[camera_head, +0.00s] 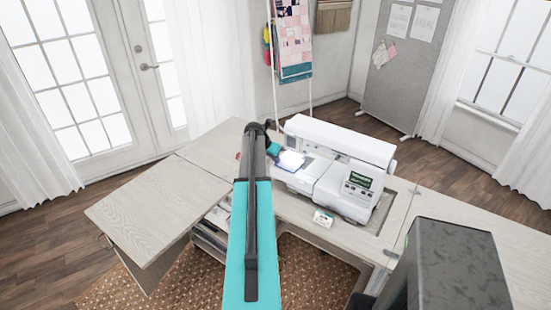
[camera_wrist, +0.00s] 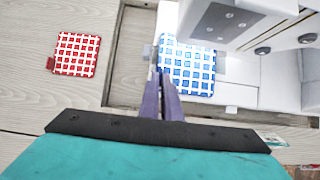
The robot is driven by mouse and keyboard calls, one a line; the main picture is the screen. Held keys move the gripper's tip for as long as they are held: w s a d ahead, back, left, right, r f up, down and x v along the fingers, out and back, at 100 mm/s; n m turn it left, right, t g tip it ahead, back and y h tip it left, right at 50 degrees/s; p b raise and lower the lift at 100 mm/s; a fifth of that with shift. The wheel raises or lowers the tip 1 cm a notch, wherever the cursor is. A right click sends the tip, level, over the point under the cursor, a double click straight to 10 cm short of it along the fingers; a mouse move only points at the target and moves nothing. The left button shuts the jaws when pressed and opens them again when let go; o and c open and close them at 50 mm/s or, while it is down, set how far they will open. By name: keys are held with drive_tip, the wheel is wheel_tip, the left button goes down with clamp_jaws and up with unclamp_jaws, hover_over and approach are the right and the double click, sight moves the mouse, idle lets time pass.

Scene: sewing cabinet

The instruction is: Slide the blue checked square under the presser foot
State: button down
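The blue checked square (camera_wrist: 190,68) lies flat on the sewing machine's bed, close to the machine's head (camera_wrist: 228,20) in the wrist view. Its far right corner reaches the head's edge; the presser foot itself cannot be made out. My gripper (camera_wrist: 160,76) is at the square's left edge, with its purple fingers close together, and appears shut on that edge. In the head view my arm hides most of the square and the fingertips beside the white sewing machine (camera_head: 340,150).
A red checked square (camera_wrist: 77,54) lies on the cabinet top left of the machine in the wrist view. A small card (camera_head: 323,218) lies in front of the machine. A wooden leaf (camera_head: 150,207) extends left. A dark box-shaped object (camera_head: 455,262) is at the front right.

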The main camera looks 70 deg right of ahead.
drive_tip(key=shift+s+d, duration=0.2)
drive_tip(key=shift+d, duration=0.6)
drive_tip(key=shift+p, duration=0.35)
idle(0.4)
drive_tip(key=c, duration=1.9)
unclamp_jaws()
drive_tip(key=shift+b+v, duration=0.35)
drive_tip(key=shift+v, duration=0.5)
drive_tip(key=b+v, duration=0.3)
drive_tip(key=v, duration=0.9)
